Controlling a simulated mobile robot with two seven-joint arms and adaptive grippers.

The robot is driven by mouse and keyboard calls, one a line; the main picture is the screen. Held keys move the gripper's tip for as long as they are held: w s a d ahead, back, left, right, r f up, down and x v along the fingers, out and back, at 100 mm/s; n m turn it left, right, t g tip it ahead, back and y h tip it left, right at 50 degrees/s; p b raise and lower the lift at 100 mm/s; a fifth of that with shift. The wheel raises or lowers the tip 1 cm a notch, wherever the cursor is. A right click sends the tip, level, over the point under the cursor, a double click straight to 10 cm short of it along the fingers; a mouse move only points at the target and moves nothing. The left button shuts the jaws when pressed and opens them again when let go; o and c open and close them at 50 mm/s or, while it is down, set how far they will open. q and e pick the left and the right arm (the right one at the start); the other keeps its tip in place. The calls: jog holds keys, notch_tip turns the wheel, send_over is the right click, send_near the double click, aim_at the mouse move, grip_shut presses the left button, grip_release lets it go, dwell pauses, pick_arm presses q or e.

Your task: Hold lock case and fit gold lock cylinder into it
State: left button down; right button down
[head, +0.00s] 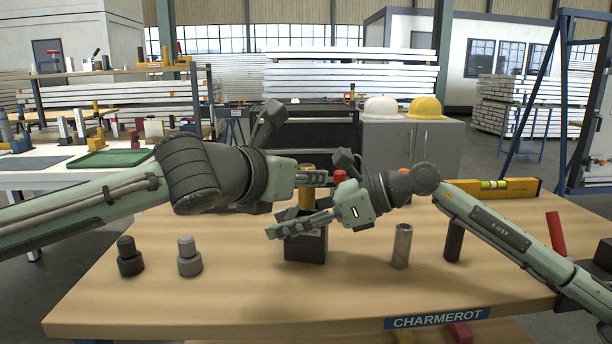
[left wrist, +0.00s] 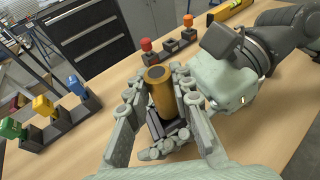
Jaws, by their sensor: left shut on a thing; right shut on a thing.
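The gold lock cylinder (head: 305,197) stands upright between the fingers of my left gripper (head: 318,178), which is shut on it. In the left wrist view the cylinder (left wrist: 161,95) shows its dark round top between both fingers. The dark lock case (head: 305,248) stands on the table directly below the cylinder. My right gripper (head: 285,228) is shut on the case, its finger lying across the upper front. The cylinder's lower end is at the top of the case; whether it is inside the opening is hidden by my fingers.
A black stepped part (head: 130,258) and a grey one (head: 189,258) stand at the left. A grey tube (head: 402,247) and a dark cylinder (head: 454,242) stand at the right. A yellow level (head: 500,187) lies behind. The table (head: 260,305) is clear in front.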

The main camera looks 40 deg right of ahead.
aim_at(305, 205)
pick_arm(q)
jog(key=shift+f, duration=2.35)
jog(key=shift+r, duration=1.9)
jog(key=shift+f, duration=1.9)
jog(key=c, duration=1.3)
grip_release()
jog(key=shift+c, duration=0.2)
jog(key=shift+o, duration=0.4)
jog(key=shift+s+f, duration=0.15)
